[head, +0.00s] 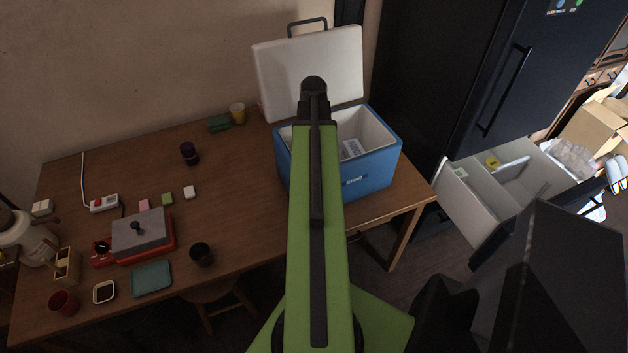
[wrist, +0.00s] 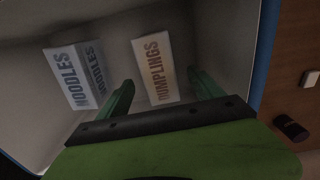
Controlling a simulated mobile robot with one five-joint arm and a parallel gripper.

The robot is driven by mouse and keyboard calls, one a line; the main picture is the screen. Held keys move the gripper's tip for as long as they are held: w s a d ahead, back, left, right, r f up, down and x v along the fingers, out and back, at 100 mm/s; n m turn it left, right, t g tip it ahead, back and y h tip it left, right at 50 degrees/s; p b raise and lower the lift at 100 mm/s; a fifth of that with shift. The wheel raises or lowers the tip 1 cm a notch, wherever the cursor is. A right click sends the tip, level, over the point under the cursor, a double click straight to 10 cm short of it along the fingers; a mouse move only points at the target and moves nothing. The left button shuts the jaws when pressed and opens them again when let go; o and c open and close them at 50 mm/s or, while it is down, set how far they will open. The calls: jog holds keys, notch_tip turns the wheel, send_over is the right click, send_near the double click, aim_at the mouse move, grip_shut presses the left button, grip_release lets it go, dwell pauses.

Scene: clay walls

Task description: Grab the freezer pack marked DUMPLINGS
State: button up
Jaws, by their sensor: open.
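The DUMPLINGS pack (wrist: 154,70) is a pale box with brown lettering, lying inside the blue cooler (head: 365,178). In the wrist view it sits ahead of my gripper (wrist: 158,88), roughly between the two green fingers. The fingers are apart, with nothing held. Whether they touch the pack cannot be told. A NOODLES pack (wrist: 72,78), white with blue-grey lettering, lies to the left of the DUMPLINGS pack. In the head view my green arm reaches over the cooler and hides part of its inside; one pale pack (head: 352,148) shows there, its label unreadable.
The cooler's white lid (head: 280,75) stands open at the back. The wooden table (head: 235,165) holds a dark cup (head: 202,254), a red-based press (head: 140,235) and small blocks to the left. An open freezer drawer (head: 480,215) is at the right.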

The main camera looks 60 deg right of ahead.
jog(key=f+b, duration=0.2)
jog(key=f, duration=0.1)
jog(key=f+b, duration=0.6)
jog(key=shift+s+f, duration=0.25)
jog(key=shift+f, duration=0.05)
jog(key=shift+r, duration=0.2)
jog(key=shift+c, duration=0.3)
grip_shut()
